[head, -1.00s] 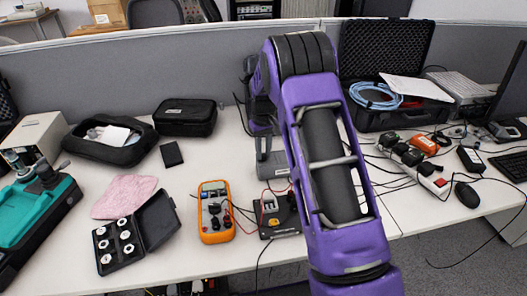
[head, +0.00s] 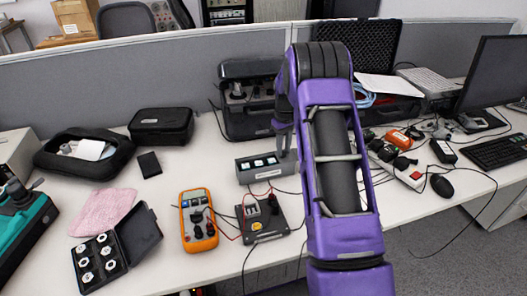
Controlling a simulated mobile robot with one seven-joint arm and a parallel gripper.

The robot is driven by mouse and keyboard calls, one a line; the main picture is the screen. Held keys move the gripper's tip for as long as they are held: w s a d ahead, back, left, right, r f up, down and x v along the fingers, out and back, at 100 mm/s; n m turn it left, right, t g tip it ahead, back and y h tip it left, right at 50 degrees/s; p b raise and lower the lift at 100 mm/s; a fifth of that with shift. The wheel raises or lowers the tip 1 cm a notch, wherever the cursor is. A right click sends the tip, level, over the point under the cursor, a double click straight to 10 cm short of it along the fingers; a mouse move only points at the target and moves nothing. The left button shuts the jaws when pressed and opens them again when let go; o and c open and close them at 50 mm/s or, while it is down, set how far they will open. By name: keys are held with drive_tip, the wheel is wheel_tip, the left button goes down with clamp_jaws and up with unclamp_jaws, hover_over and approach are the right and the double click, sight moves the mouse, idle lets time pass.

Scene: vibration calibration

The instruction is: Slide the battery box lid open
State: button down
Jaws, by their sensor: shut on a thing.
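The grey battery box (head: 247,178) lies on the table, left of my arm. Its top is open toward the left, showing several pale cell-like shapes in dark slots. My gripper (head: 284,148) is at the box's right end, its dark fingers pointing down. It is shut on what appears to be the battery box lid (head: 289,164) at that end. The lid is small in view and partly hidden by the fingers and my purple arm, so its edges are not clear.
An open black case (head: 240,122) stands just behind the box. In front are a small wired black device (head: 263,220) and an orange multimeter (head: 198,222). A power strip (head: 398,169) and cables lie to the right. Some bare table shows left of the box.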

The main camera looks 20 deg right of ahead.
sight(294, 155)
drive_tip(key=shift+d, duration=2.15)
drive_tip(key=c, duration=0.7)
unclamp_jaws()
wheel_tip(294, 155, up, 17)
drive_tip(key=shift+r+p, duration=0.2)
drive_tip(key=shift+p, duration=0.8)
